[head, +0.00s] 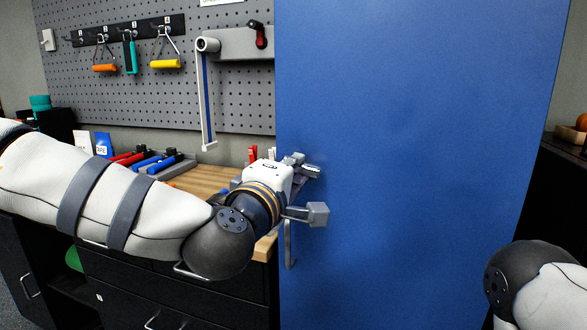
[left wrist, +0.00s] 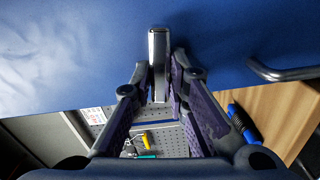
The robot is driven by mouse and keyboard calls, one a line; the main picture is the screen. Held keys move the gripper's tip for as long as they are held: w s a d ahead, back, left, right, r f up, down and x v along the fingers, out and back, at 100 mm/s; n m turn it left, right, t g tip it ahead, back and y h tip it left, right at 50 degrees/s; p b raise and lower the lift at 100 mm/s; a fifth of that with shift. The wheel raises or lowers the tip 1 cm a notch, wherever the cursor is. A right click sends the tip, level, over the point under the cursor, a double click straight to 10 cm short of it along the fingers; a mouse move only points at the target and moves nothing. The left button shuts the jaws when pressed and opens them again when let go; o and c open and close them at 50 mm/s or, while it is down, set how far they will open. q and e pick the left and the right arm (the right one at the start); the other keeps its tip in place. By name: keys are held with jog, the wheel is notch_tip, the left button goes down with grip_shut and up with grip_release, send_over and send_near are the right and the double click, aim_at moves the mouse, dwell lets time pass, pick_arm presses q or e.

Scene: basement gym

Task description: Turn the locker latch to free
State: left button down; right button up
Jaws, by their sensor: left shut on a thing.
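The blue locker door (head: 410,140) fills the middle and right of the head view; it is shown also in the left wrist view (left wrist: 70,55). My left gripper (head: 303,167) is at the door's left side. In the left wrist view, the silvery locker latch (left wrist: 158,52) stands between the fingertips of my left gripper (left wrist: 163,78), which is shut on it. Its long side runs up and down that picture. In the head view the fingers largely hide the latch. My right arm shows at the lower right, but its gripper is out of view.
A metal pull handle (head: 289,245) sits on the door below my left gripper; it shows in the left wrist view (left wrist: 285,72). A wooden bench top (head: 205,180) with tools lies left of the door. A pegboard (head: 110,70) hangs behind it.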

pick_arm(q)
jog(key=shift+f+n, duration=0.1)
jog(key=shift+n, duration=0.7)
jog(key=c, duration=1.6)
grip_release()
jog(key=shift+o, duration=0.2)
jog(key=shift+s, duration=0.1)
